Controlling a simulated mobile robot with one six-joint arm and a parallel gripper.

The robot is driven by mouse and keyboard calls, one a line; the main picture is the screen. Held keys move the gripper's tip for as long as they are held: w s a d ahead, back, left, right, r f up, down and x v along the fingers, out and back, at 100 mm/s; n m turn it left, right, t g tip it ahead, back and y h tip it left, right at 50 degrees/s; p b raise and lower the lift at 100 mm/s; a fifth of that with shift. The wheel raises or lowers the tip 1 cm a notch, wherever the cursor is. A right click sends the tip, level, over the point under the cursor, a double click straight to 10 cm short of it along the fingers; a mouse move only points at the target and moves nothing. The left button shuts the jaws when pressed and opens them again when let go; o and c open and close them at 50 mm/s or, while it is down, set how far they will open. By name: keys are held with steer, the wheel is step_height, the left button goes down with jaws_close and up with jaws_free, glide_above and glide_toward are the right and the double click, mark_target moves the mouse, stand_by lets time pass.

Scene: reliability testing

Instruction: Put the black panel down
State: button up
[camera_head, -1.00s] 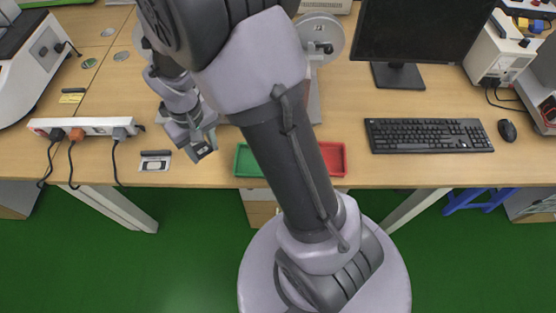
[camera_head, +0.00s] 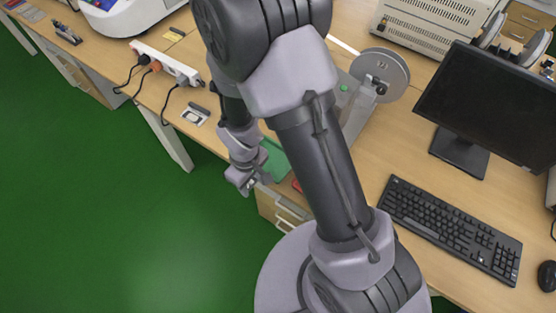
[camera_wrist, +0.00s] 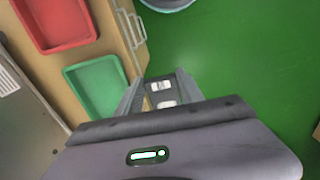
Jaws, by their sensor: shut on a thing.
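My gripper (camera_head: 247,186) is just off the table's front edge, above the green floor, close to the green tray (camera_head: 275,160). In the wrist view my gripper (camera_wrist: 158,88) is shut on the black panel (camera_wrist: 161,94), a small dark piece with pale patches between the fingers. In the head view the panel is too small and covered to make out clearly. The green tray also shows in the wrist view (camera_wrist: 72,74), left of the fingers, and looks empty. The red tray (camera_wrist: 22,18) lies beyond it, at the upper left, and also looks empty.
A small flat piece with a pale face (camera_head: 194,115) lies on the table near a power strip (camera_head: 167,62). A stand with a grey disc (camera_head: 382,75) is behind the trays. A keyboard (camera_head: 450,228) and monitor (camera_head: 490,105) are at the right.

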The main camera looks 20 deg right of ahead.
steer(key=w+d, duration=0.1)
steer(key=d, duration=0.2)
steer(key=w+d+f+b, duration=0.1)
steer(key=w+d, duration=0.1)
steer(key=d, duration=0.2)
steer(key=w+d+b, duration=0.1)
steer(key=w+d, duration=0.1)
steer(key=d, duration=0.2)
steer(key=shift+w+f, duration=0.2)
steer(key=shift+w, duration=0.05)
step_height(320, 180, down, 4)
steer(key=shift+d+r+b, duration=0.15)
steer(key=shift+b, duration=0.9)
steer(key=shift+r, duration=0.2)
steer(key=o, duration=0.9)
steer(key=shift+f, duration=0.2)
steer(key=o, duration=0.4)
steer(key=shift+r, duration=0.15)
